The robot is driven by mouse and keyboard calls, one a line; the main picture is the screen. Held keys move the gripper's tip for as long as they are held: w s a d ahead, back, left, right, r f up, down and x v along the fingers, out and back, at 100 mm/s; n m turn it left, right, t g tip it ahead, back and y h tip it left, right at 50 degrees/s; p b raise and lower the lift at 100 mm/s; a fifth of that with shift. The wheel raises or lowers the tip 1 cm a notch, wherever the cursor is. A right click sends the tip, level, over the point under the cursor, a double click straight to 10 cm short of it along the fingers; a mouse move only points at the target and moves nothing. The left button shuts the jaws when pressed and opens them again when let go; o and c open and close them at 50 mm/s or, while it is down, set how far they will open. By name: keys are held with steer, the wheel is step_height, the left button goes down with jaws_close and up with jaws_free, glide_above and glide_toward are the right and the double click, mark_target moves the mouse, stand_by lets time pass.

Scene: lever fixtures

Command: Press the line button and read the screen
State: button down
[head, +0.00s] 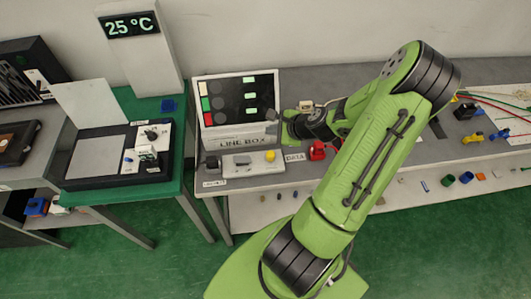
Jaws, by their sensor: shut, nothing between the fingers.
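The line box (240,141) stands on the grey bench with a dark screen (242,99) facing me. The screen shows a column of green, yellow and red blocks at its left, dark grey discs in the middle and small green labels too small to read. A pale panel (238,169) in front carries a yellow round button (270,155), a dark block and small grey parts. I cannot read which part is the line button. My gripper (288,122) is shut and empty at the screen's right edge, above and right of the yellow button. Its fingertips are hard to make out.
A red part (318,150) sits near the DATA label (294,157), close under my arm. At left, a green table (188,140) holds a 25 °C display (130,25) and a black-based device (115,165). Small coloured parts lie on the bench and lower shelf at right.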

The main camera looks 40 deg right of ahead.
mark_target(272, 155)
step_height(272, 155, down, 9)
steer(key=b, duration=0.8)
stand_by(1.7)
steer(key=shift+f+b, duration=0.35)
steer(key=shift+f+b, duration=0.4)
steer(key=shift+f, duration=0.2)
stand_by(0.6)
steer(key=shift+r+p, duration=1)
steer(key=shift+r, duration=0.05)
